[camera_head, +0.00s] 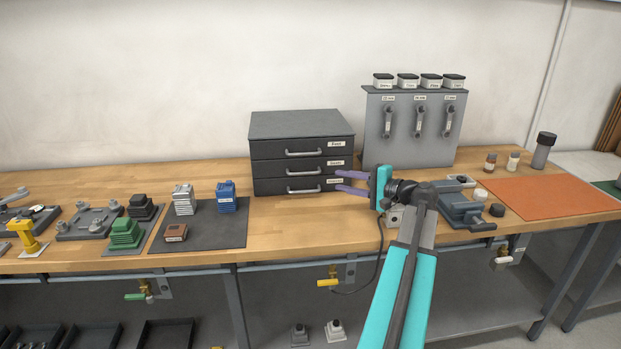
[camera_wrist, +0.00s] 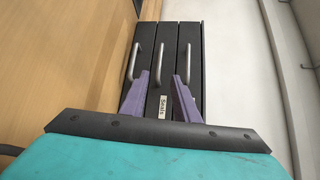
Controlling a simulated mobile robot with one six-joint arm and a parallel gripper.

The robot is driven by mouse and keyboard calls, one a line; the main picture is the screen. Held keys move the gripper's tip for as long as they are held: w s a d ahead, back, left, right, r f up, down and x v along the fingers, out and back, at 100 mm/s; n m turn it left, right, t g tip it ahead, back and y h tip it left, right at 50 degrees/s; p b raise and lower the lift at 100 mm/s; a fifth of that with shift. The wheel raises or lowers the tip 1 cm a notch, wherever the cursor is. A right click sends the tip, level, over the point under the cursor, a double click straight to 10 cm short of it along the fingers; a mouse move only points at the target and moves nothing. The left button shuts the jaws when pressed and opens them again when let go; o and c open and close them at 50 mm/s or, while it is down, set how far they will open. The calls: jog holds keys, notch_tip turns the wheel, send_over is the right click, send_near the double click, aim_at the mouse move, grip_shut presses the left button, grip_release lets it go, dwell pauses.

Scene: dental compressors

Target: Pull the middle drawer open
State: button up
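The dark grey drawer cabinet (camera_head: 302,125) stands on the bench against the wall, with three stacked drawers. The middle drawer (camera_head: 268,168) is shut, flush with the others, and has a silver bar handle (camera_head: 303,172). In the wrist view the cabinet appears turned on its side, and the middle handle (camera_wrist: 158,62) lies ahead between my fingertips. The middle drawer's label (camera_wrist: 163,104) reads "Seals". My gripper (camera_head: 337,180) is open and empty, its purple fingers pointing at the drawer fronts. In the wrist view my gripper (camera_wrist: 161,75) shows a clear gap between its fingers; no contact with the handle is visible.
A grey panel (camera_head: 415,130) with hanging handles stands right of the cabinet. A vise-like grey fixture (camera_head: 465,211) and an orange mat (camera_head: 548,196) lie to the right. A dark mat (camera_head: 215,235) with small blocks lies left. Bench in front of the cabinet is clear.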

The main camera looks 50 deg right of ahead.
aim_at(306, 174)
jog(key=w, duration=0.4)
jog(key=w+a+f+p, duration=0.1)
jog(key=w, duration=0.4)
jog(key=w+f, duration=0.1)
jog(key=w, duration=0.3)
jog(key=shift+w+a, duration=0.15)
jog(key=shift+w, duration=0.15)
